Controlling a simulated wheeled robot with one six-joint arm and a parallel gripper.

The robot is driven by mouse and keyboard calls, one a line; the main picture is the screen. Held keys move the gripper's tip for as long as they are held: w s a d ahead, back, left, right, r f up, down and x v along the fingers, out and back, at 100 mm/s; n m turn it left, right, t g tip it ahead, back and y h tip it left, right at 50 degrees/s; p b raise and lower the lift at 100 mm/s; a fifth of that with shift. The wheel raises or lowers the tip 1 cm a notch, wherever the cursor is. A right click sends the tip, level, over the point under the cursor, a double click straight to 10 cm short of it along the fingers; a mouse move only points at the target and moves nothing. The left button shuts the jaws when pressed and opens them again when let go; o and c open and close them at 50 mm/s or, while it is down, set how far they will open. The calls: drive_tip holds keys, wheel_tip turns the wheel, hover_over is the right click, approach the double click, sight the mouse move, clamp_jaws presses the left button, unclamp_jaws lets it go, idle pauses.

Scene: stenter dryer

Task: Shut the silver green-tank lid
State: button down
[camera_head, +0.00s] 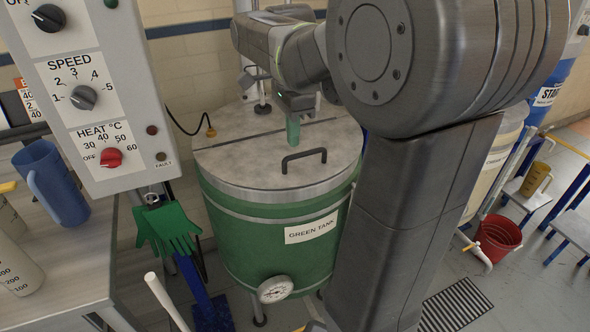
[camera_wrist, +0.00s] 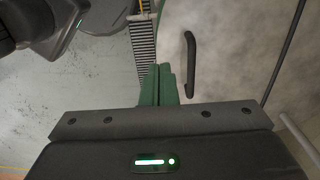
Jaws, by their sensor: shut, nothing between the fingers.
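The green tank (camera_head: 270,240) stands in the middle of the head view with a "GREEN TANK" label and a round gauge on its front. Its silver lid (camera_head: 235,150) lies flat and level on the rim, with no gap showing along the front edge. The black lid handle (camera_head: 304,160) is near the front of the lid. My gripper (camera_head: 293,140) points down over the lid, behind the handle, with its green fingers together and empty. In the wrist view, the fingers (camera_wrist: 160,75) are left of the handle (camera_wrist: 189,62) and the lid (camera_wrist: 235,45) fills the upper right. I cannot tell whether the fingertips touch the lid.
A control panel (camera_head: 100,90) with knobs hangs at the left, above a bench with a blue jug (camera_head: 52,182). Green gloves (camera_head: 167,230) hang below it. A red bucket (camera_head: 497,238) and a pale tank (camera_head: 498,150) are at the right. A floor grate (camera_head: 455,305) lies at front right.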

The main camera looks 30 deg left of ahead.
sight(294, 184)
wheel_tip(294, 184, down, 11)
drive_tip(key=shift+s+d+r, duration=0.1)
drive_tip(key=shift+r, duration=0.05)
idle(0.4)
